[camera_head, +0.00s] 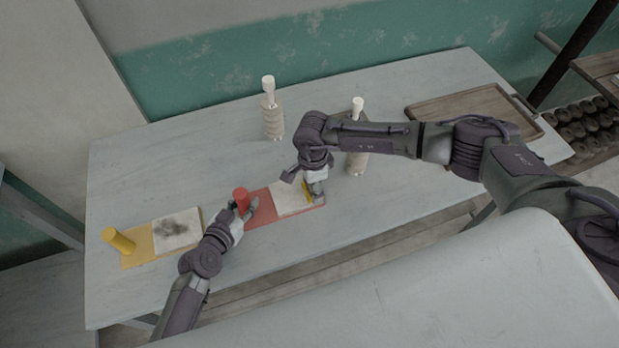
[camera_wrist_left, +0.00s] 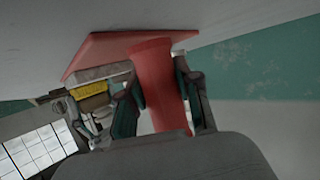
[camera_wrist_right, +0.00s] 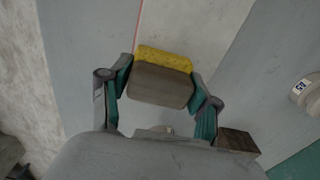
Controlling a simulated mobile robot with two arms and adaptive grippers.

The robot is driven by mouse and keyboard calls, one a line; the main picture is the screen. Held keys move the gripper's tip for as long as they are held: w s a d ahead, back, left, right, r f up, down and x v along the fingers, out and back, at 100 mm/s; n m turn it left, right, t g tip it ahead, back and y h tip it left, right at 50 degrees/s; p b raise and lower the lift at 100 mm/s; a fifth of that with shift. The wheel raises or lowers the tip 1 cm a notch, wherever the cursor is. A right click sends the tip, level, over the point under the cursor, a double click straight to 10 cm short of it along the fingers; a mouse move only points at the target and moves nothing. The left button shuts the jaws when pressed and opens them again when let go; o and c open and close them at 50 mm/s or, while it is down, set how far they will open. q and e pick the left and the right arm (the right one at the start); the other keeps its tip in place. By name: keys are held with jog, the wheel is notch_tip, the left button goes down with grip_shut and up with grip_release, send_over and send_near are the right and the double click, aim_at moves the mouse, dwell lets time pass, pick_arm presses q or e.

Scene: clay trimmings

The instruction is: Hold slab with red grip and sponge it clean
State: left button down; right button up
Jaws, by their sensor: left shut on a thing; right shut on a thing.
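The red board (camera_head: 262,209) lies on the table with an upright red grip (camera_head: 240,199) at its left end and a pale slab (camera_head: 289,198) on its right part. My left gripper (camera_head: 244,212) is shut on the red grip, which also shows between its fingers in the left wrist view (camera_wrist_left: 158,85). My right gripper (camera_head: 311,190) is shut on a sponge with a yellow face (camera_wrist_right: 165,58) and a brown block body (camera_wrist_right: 160,86). The sponge is at the slab's right end. The slab's surface looks clean in the head view; part of it is hidden by the gripper.
A yellow board (camera_head: 136,246) with a yellow grip (camera_head: 118,240) and a dark-smudged slab (camera_head: 177,229) lies to the left. Two pale ringed bottles (camera_head: 272,116) (camera_head: 357,161) stand behind. A wooden tray (camera_head: 440,108) lies at the right back. The table's left back is clear.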

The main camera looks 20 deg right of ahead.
jog(key=shift+s+r, duration=0.15)
jog(key=shift+r, duration=3.95)
pick_arm(q)
jog(key=c, duration=0.7)
grip_release()
jog(key=v, duration=1.2)
